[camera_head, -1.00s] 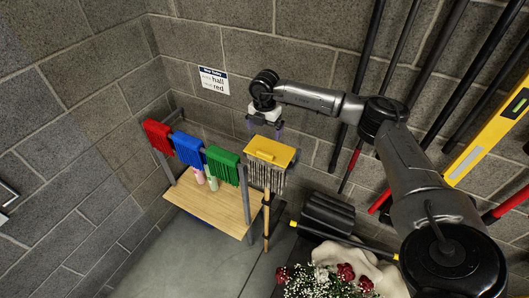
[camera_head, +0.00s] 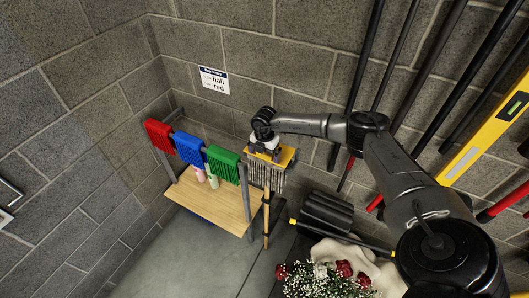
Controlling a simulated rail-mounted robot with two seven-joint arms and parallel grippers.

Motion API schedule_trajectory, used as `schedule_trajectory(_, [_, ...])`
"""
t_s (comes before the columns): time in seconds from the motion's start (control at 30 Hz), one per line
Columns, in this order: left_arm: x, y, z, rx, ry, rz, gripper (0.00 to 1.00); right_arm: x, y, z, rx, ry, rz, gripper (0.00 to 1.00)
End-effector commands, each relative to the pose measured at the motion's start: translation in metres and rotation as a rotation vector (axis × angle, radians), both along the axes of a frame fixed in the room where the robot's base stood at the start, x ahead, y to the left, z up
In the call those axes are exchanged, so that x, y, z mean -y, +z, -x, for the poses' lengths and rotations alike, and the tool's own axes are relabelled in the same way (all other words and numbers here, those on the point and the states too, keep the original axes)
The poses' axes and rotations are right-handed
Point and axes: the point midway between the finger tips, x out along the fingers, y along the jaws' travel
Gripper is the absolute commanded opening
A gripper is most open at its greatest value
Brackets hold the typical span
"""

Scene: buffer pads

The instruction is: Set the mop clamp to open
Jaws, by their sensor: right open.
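The yellow mop clamp (camera_head: 284,157) sits on top of the mop, with grey mop strands (camera_head: 266,177) and a wooden handle (camera_head: 266,220) hanging below it. My right gripper (camera_head: 265,150) is at the clamp's left part, pointing down, and covers some of its top. Its fingertips are small and partly hidden against the yellow, so contact cannot be told. Whether the clamp is open or shut is also hard to see. My left gripper is not in view.
Red (camera_head: 158,134), blue (camera_head: 188,148) and green (camera_head: 222,163) pads hang on a rail left of the mop, above a wooden shelf (camera_head: 215,205). A wall sign (camera_head: 214,80) reads "hall" and "red". Black rollers (camera_head: 327,212) and flowers (camera_head: 325,281) are at the lower right.

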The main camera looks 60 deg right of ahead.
Motion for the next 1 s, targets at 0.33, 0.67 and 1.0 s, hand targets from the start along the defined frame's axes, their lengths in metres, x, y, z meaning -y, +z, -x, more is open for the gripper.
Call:
schedule_trajectory(0.33, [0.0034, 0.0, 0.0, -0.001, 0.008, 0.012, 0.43, 0.0, -0.0002, 0.0001, 0.0, 0.0, 0.0, 0.89])
schedule_trajectory(0.67, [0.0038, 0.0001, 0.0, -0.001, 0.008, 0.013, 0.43, 0.0001, 0.0, 0.0001, 0.0, 0.0, 0.0, 0.58])
schedule_trajectory(1.0, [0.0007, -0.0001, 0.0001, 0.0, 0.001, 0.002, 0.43, 0.0, 0.0002, 0.0, -0.001, 0.001, -0.001, 0.32])
